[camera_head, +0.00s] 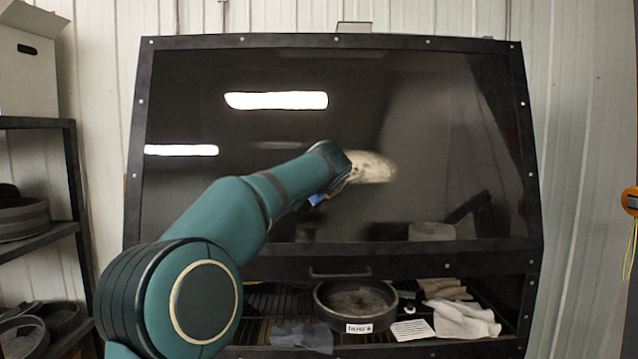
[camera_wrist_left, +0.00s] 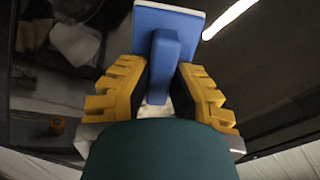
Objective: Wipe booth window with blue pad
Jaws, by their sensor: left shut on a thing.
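The booth window (camera_head: 420,110) is a large dark, glossy pane in a black bolted frame. A pale patch (camera_head: 370,167) shows on it right of centre, partly hidden by my left wrist; I cannot tell whether it touches the pad. The blue pad (camera_wrist_left: 182,22), a flat plate with a block handle, is in the left wrist view. My left gripper (camera_wrist_left: 162,72) has its yellow fingers closed on the handle. In the head view only a bit of the blue pad (camera_head: 318,198) shows below my wrist, in front of the window. Contact with the glass cannot be told.
Below the window, a handle bar (camera_head: 340,273) crosses the frame. Under it are a labelled round dark pan (camera_head: 356,304), a paper card (camera_head: 412,330) and pale cloths (camera_head: 462,319). A shelf (camera_head: 40,243) stands left. An orange device (camera_head: 630,201) is at the right edge.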

